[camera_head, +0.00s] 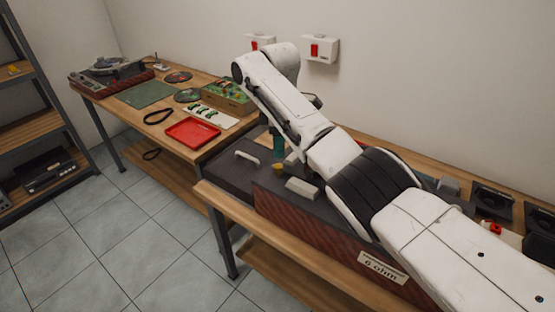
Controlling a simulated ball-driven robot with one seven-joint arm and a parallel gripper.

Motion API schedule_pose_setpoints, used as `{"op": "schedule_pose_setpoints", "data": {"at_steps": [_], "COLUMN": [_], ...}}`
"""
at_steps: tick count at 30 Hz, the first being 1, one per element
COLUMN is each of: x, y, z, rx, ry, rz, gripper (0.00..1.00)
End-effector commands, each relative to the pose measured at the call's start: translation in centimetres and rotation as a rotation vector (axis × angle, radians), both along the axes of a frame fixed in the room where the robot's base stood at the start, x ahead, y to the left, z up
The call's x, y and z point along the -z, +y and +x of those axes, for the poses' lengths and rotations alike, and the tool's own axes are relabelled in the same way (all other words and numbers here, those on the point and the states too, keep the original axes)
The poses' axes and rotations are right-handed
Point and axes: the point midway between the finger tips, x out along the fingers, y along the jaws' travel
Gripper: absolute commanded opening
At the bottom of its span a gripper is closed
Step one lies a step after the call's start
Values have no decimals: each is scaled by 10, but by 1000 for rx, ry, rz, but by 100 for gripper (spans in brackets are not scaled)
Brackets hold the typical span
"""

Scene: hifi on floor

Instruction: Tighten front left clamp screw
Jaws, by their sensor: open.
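A dark box with reddish wood sides (300,215) lies on the near bench, with a "6 ohm" label (383,267) on its front side. On its dark top are a pale handle-like bar (247,156), a light grey block (302,188) and a small yellowish knob (279,168). A teal upright piece (278,146) stands behind the knob, partly covered by my arm. I cannot tell which part is the front left clamp screw. My white arm reaches across the box from the lower right and bends over at its top. My gripper is hidden behind the arm.
The far bench holds a red tray (193,132), a green mat (146,95), a turntable-like device (110,70) and a box of green parts (228,95). Dark speaker-like units (492,200) stand at right. Shelves (35,130) are at left. The tiled floor (130,225) in front is clear.

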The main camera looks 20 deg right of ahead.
Motion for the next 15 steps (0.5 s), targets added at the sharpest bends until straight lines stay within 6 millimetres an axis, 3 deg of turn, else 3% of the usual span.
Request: {"op": "schedule_pose_setpoints", "data": {"at_steps": [9, 15], "x": [55, 70], "y": [1, 0], "z": [-1, 0], "rx": [-1, 0], "ry": [3, 0], "rz": [0, 0], "gripper": [53, 53]}}
